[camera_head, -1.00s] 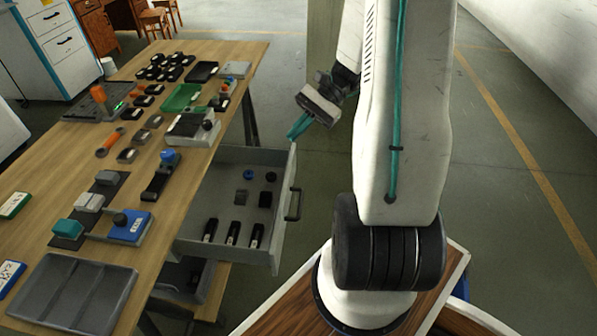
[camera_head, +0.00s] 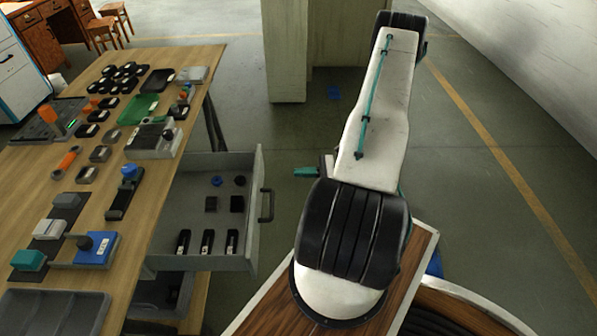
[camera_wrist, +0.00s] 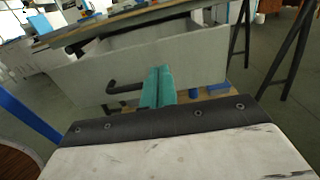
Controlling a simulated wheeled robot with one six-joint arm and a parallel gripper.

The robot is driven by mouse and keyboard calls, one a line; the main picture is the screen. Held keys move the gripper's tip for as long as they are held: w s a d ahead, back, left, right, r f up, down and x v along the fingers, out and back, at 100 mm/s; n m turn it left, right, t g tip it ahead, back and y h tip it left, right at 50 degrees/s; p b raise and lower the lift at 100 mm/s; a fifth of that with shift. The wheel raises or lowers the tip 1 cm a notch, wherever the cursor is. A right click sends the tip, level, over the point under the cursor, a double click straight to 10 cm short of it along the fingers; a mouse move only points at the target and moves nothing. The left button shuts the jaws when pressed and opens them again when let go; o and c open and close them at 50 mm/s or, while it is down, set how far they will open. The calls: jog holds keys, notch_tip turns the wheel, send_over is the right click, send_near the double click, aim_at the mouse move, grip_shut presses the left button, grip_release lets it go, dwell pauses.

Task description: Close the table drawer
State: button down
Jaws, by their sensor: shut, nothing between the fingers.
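The table drawer (camera_head: 253,225) is a grey drawer pulled out from the right side of the wooden table. It holds several small dark parts and a blue knob. Its dark bar handle (camera_head: 266,205) is on the outer face. My gripper (camera_head: 305,172), with teal fingers, is to the right of the drawer front, apart from the handle in the head view. In the wrist view my gripper (camera_wrist: 160,82) is shut and empty, pointing at the grey drawer front (camera_wrist: 190,60). The handle (camera_wrist: 126,87) shows just left of the fingers. Whether they touch the front cannot be told.
The wooden table (camera_head: 150,185) carries several blocks, a green tray (camera_head: 138,109) and a grey compartment tray (camera_head: 50,312). A second, lower drawer (camera_head: 160,292) sits beneath. A pale pillar (camera_head: 287,55) stands behind. The floor right of the drawer is clear.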

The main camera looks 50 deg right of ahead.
aim_at(259, 173)
jog(key=x, duration=1.1)
jog(key=shift+w+a, duration=0.1)
